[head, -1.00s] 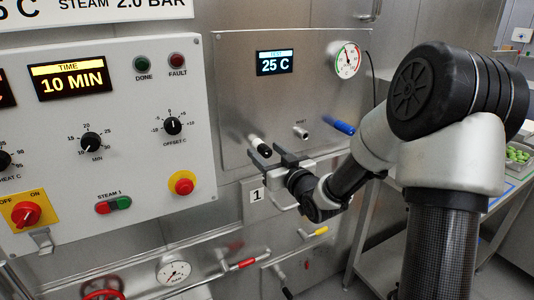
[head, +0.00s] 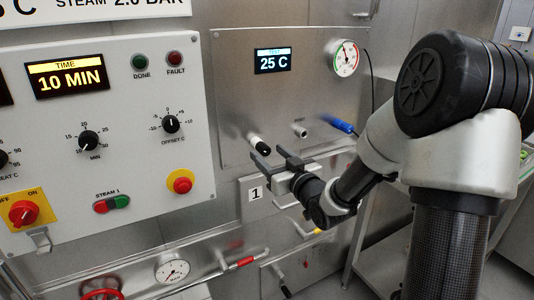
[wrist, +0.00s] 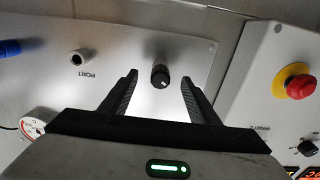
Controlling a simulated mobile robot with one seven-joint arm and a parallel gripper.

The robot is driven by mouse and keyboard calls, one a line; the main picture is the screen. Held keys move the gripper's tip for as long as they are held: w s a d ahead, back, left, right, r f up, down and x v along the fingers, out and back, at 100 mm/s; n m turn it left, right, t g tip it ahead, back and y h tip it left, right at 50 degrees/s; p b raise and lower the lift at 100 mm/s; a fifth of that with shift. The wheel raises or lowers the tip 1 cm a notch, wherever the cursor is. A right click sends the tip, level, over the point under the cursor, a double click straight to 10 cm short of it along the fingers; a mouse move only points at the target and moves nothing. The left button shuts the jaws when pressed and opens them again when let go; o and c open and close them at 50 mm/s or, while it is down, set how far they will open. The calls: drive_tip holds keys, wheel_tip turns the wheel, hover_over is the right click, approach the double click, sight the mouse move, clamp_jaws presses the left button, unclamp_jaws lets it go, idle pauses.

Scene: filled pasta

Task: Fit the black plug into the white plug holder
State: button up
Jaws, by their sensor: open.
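The black plug (head: 259,144) sticks out of the metal panel, with a pale collar behind its black end. It also shows in the wrist view (wrist: 160,77), ahead of my gripper and between the lines of its two fingers. A short white round socket marked PORT (head: 300,132) sits to its right on the panel and looks like the white plug holder. In the wrist view this socket (wrist: 78,57) is left of the plug, its mouth empty. My gripper (head: 267,154) is open and empty, its fingertips just short of the plug. It also shows in the wrist view (wrist: 159,82).
A blue-handled part (head: 343,126) sits right of the socket, and a gauge (head: 345,58) is above. The white control box (head: 110,130) stands out at the left, with a red and yellow button (head: 180,182). Pipes and valves run below.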

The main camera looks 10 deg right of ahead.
drive_tip(key=shift+v, duration=2.1)
